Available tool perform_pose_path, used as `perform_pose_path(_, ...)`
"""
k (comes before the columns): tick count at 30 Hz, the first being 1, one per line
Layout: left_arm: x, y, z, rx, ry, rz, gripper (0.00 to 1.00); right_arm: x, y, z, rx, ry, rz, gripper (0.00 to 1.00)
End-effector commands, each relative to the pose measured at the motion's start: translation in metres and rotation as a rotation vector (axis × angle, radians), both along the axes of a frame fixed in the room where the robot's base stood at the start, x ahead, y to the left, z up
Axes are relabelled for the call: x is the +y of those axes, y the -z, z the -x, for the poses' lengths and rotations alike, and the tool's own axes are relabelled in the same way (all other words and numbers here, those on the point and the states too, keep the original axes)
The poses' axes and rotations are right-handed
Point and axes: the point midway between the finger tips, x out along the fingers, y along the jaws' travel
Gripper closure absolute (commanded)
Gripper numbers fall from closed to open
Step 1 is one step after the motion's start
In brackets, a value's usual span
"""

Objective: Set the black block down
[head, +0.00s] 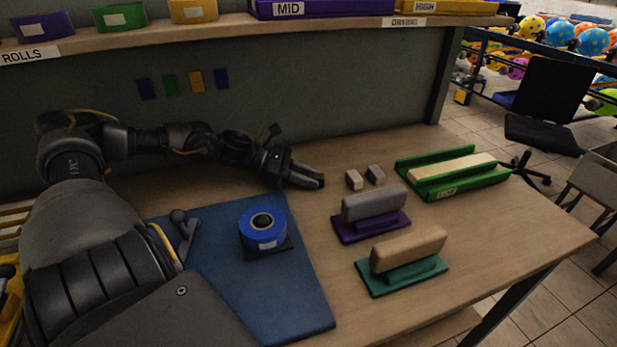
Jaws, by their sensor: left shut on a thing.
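My left gripper (308,178) reaches in from the left and is low over the wooden table, beyond the blue mat. It is shut on the black block, which is hard to tell apart from the dark fingers; I cannot tell whether the block touches the table. Two small grey blocks, a nearer one (354,180) and a farther one (375,174), stand just right of the fingertips. My right gripper is not in view.
A blue roll (262,238) sits on a dark pad on the blue mat (290,310). Right of it are a grey block on a purple base (372,229), a tan block on a teal base (405,276) and a green tray (468,186). A shelf (200,33) runs above the back.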

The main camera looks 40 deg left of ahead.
Motion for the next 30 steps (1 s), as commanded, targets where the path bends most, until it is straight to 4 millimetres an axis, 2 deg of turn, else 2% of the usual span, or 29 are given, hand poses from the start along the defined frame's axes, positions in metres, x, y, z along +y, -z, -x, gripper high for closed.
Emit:
perform_pose_path(9,0.000,0.002,0.000,0.001,0.000,-0.001,1.00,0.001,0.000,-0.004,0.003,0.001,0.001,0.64)
perform_pose_path(10,0.000,0.002,0.000,0.001,0.000,-0.001,0.73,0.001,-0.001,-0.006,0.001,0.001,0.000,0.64)
perform_pose_path(15,0.000,0.001,0.000,0.001,0.000,-0.001,0.53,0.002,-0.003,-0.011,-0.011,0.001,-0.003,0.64)
perform_pose_path(26,0.000,-0.002,0.000,0.001,0.000,-0.001,0.53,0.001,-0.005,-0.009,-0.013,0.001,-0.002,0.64)
perform_pose_path(28,0.003,-0.003,-0.002,0.000,0.005,-0.003,0.53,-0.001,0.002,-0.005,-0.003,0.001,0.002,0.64)
perform_pose_path(30,0.008,-0.008,-0.003,-0.001,0.015,-0.003,0.53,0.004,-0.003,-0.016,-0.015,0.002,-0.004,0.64)
